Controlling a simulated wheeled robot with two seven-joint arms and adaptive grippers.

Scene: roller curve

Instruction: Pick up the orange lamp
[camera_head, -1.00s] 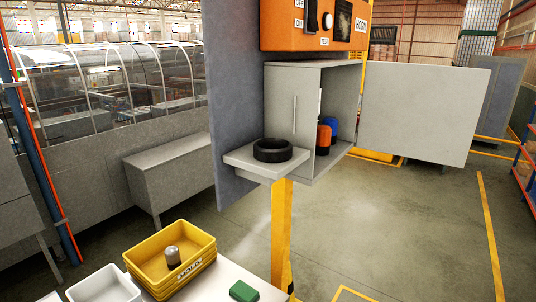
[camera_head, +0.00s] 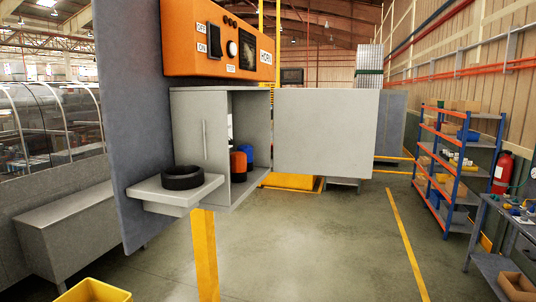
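The orange lamp (camera_head: 238,165) stands upright inside the open grey cabinet (camera_head: 208,95), toward its left side, partly hidden by the cabinet's left door. A blue object (camera_head: 246,152), similar in shape, stands just behind it and to the right. The cabinet's right door (camera_head: 326,132) is swung wide open to the right. Neither of my grippers shows in the head view.
A small shelf (camera_head: 150,193) with a black ring (camera_head: 182,177) juts out at the cabinet's lower left. An orange control box (camera_head: 215,42) sits above the cabinet. A yellow bin (camera_head: 92,291) shows at the bottom left. The floor (camera_head: 340,235) to the right is clear.

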